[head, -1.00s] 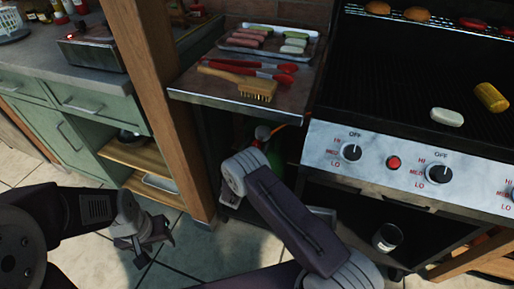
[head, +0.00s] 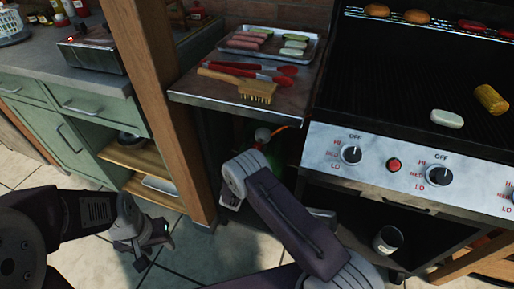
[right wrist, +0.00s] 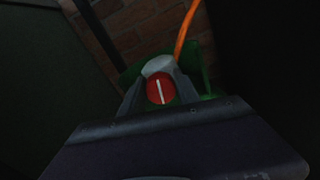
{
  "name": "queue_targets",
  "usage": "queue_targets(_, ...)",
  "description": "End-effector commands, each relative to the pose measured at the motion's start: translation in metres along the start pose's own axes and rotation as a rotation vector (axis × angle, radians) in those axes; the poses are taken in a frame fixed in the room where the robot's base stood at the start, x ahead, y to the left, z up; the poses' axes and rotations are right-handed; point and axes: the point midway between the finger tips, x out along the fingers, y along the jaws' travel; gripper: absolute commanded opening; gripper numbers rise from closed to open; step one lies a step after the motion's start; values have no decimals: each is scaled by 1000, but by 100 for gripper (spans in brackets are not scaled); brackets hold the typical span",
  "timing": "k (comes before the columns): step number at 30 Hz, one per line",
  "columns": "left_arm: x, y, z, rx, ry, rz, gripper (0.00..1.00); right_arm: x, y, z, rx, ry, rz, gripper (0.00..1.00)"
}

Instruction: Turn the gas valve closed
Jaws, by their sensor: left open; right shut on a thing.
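The gas valve is a round red knob (right wrist: 160,90) with a white line, seen in the right wrist view. The line stands nearly upright, tilted slightly. My right gripper (right wrist: 159,98) is shut on the knob, with a grey finger at each side. The green gas bottle (right wrist: 208,82) is behind it. An orange hose (right wrist: 187,28) rises from the valve. In the head view the bottle (head: 274,152) shows only partly under the side shelf, and my right arm hides the knob. My left gripper (head: 150,250) is open and empty above the floor at the lower left.
The steel side shelf (head: 205,94) above the bottle holds a brush (head: 257,91), red tongs and a food tray (head: 270,45). A wooden post (head: 150,90) stands to its left. The grill's front panel (head: 405,172) with several knobs is to the right. A can (head: 387,240) is below.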

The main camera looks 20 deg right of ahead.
Motion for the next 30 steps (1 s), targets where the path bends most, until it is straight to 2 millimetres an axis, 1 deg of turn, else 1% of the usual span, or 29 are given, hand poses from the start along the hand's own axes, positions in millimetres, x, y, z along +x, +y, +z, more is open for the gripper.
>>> queue_targets(16,7,0,1,0,0,0,46,0,-2,-2,512,2,0,0)
queue_targets(30,17,0,2,0,0,0,46,-1,-4,-4,951,3,-1,0)
